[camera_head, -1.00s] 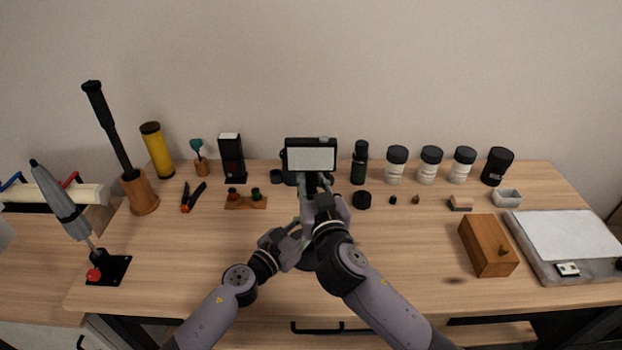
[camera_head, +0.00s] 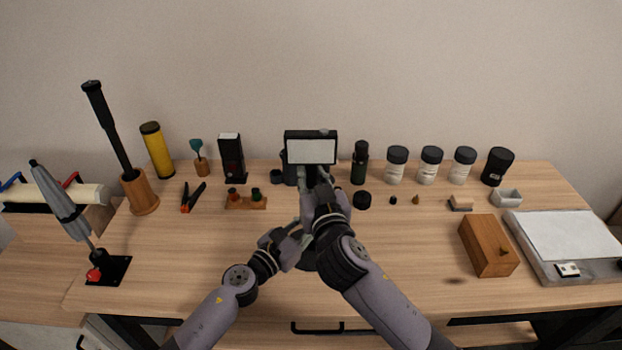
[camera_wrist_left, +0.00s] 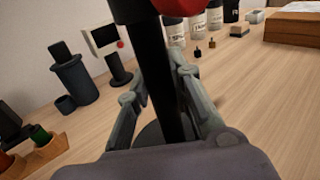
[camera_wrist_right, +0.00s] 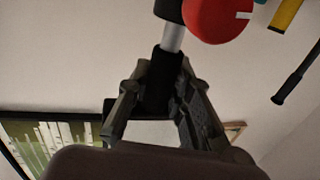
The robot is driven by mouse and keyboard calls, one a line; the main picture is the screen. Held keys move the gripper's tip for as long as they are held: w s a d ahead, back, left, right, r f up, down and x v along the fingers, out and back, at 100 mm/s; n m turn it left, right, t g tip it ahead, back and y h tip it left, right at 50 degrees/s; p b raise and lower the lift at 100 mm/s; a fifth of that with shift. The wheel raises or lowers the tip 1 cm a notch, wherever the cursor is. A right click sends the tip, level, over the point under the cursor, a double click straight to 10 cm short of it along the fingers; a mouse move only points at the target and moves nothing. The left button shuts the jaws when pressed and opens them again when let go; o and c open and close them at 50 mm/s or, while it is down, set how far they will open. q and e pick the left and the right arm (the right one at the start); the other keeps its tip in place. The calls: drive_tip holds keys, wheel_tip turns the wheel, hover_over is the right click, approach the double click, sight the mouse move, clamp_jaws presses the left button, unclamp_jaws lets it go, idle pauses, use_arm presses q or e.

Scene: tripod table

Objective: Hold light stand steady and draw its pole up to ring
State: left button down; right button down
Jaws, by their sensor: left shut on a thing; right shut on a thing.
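The light stand has a pale, black-framed lamp head (camera_head: 311,151) at its top and a round dark base (camera_head: 306,263) on the table. My left gripper (camera_head: 299,231) is shut on the lower black pole (camera_wrist_left: 160,75), below a red knob (camera_wrist_left: 182,5). My right gripper (camera_head: 314,184) is shut higher up, on the black upper part of the stand (camera_wrist_right: 163,75). In the right wrist view a short silver length of pole (camera_wrist_right: 173,37) shows between that part and the collar with the red knob (camera_wrist_right: 217,15). The ring cannot be made out.
A black bottle (camera_head: 360,163) and a black round cap (camera_head: 362,200) stand just right of the stand. A wooden holder (camera_head: 246,202) is to the left, a wooden box (camera_head: 487,246) to the right. The table front between arms and box is clear.

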sight(311, 133)
wheel_tip(311, 133, up, 11)
drive_tip(key=shift+f, duration=0.2)
use_arm(q)
drive_tip(key=shift+f, duration=0.1)
use_arm(e)
drive_tip(key=c, duration=1.4)
unclamp_jaws()
drive_tip(key=shift+f, duration=0.15)
use_arm(q)
drive_tip(key=shift+s, duration=0.1)
use_arm(e)
drive_tip(key=v, duration=1.2)
